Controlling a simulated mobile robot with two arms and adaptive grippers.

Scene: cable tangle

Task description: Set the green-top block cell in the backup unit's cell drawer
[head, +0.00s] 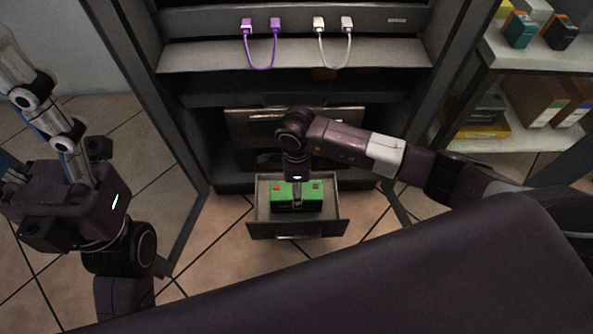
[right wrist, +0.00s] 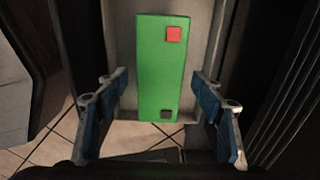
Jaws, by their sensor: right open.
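The green-top block cell (head: 310,197) sits inside the open cell drawer (head: 297,229), low in the cabinet. In the right wrist view its green top (right wrist: 160,75) has a red square at one end and a dark square at the other, with the drawer's pale floor around it. My right gripper (head: 296,190) points down over the cell. Its blue-padded fingers (right wrist: 162,108) are open, one on each side, with gaps to the cell. My left gripper (head: 35,120) is at the far left, well away from the drawer; its jaw opening is not clear.
A purple cable (head: 261,66) and a white cable (head: 334,62) hang on the upper rack unit (head: 290,20). A shelf at right (head: 520,48) holds boxes and small blocks. Cabinet side posts flank the drawer. Tiled floor lies clear in front at left.

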